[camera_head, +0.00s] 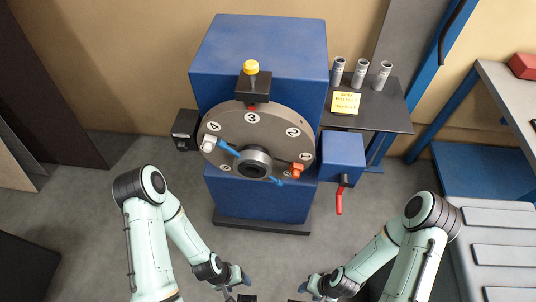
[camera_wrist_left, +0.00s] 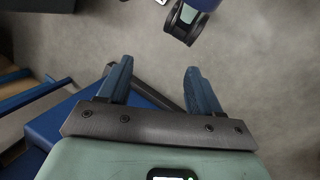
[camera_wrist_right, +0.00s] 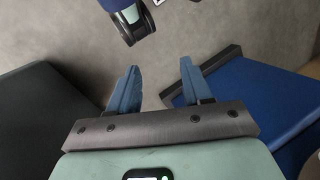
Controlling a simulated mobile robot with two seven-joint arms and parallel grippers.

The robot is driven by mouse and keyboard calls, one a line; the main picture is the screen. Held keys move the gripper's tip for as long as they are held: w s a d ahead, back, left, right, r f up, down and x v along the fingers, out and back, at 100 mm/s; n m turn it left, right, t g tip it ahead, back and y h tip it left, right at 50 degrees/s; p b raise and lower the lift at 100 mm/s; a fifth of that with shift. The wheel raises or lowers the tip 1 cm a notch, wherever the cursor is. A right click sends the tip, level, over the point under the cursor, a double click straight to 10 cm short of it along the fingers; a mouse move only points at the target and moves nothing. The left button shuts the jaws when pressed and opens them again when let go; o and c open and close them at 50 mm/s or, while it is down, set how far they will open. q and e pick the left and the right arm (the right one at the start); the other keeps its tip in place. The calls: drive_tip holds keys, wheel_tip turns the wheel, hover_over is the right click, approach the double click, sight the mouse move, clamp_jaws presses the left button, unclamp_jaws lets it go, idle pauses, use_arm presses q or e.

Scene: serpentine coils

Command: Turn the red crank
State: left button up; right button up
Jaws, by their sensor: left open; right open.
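The red crank (camera_head: 339,199) hangs down from the front of a small blue box (camera_head: 343,156), right of the large dial. Its handle points downward. My left gripper (camera_head: 247,289) is low in the head view, below and left of the crank, partly cut off by the bottom edge. Its two blue fingers are apart and empty in the left wrist view (camera_wrist_left: 158,78). My right gripper (camera_head: 299,292) is also at the bottom edge, below and slightly left of the crank, clear of it. Its fingers are apart and empty in the right wrist view (camera_wrist_right: 160,78).
A grey numbered dial (camera_head: 225,145) with blue and orange-red parts sits on a blue machine (camera_head: 262,45). A dark shelf (camera_head: 390,112) holds grey cylinders (camera_head: 360,73) and a yellow note (camera_head: 345,103). A blue-and-grey bench (camera_head: 490,218) stands at right. Floor before the machine is clear.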

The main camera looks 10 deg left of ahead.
drive_tip(key=w+f+t+b, duration=0.3)
drive_tip(key=w+f+b, duration=0.1)
drive_tip(key=f, duration=0.1)
drive_tip(key=m+t+h+b, duration=0.2)
drive_tip(key=t+h+b, duration=0.2)
drive_tip(key=t+b, duration=1.1)
approach(338, 195)
drive_tip(key=shift+m+t, duration=0.3)
drive_tip(key=shift+t, duration=0.1)
drive_tip(key=w, duration=0.2)
drive_tip(key=w+f, duration=0.1)
drive_tip(key=w, duration=0.3)
drive_tip(key=shift+w+d+f, duration=0.25)
drive_tip(key=shift+d+f, duration=0.05)
drive_tip(key=shift+f, duration=0.05)
use_arm(q)
drive_tip(key=w+a+f+t, duration=0.1)
drive_tip(key=f, duration=0.8)
drive_tip(key=w+a+f+t+y, duration=0.1)
drive_tip(key=w+f, duration=0.1)
drive_tip(key=f, duration=0.8)
drive_tip(key=shift+w+a+f+n, duration=0.2)
drive_tip(key=shift+w+a+n, duration=0.05)
drive_tip(key=shift+n, duration=0.05)
use_arm(e)
clamp_jaws()
